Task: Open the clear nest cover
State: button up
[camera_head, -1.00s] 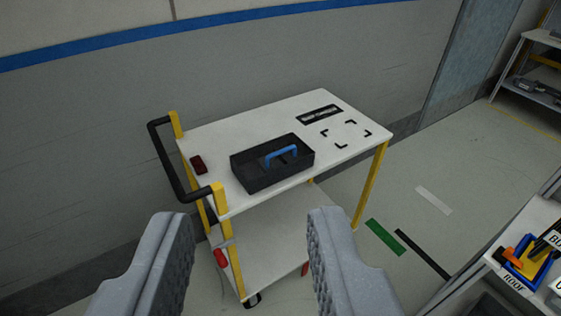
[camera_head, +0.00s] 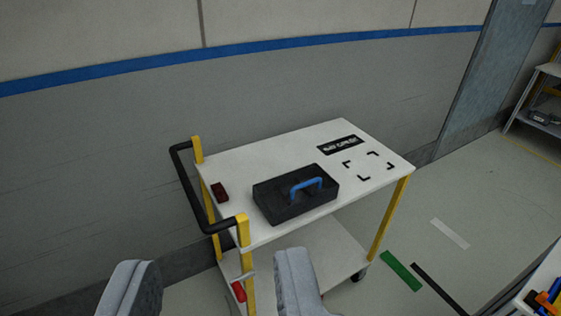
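No clear nest cover shows in this view. My gripper (camera_head: 212,290) is at the bottom of the picture, its two grey fingers wide apart with nothing between them. It is in front of a white cart and touches nothing that I can see. The lower parts of the fingers are cut off by the picture's edge.
The white cart (camera_head: 240,170) has yellow posts and a black handle (camera_head: 190,190). On it are a black tote (camera_head: 280,205) with a blue handle and a dark red block (camera_head: 219,192). A bench corner with blue and orange items (camera_head: 545,298) shows at lower right. A shelf (camera_head: 545,110) stands far right.

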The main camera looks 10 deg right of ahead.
aim_at(317, 179)
jog(key=z, duration=0.05)
jog(key=i, duration=1.05)
jog(key=z, duration=0.4)
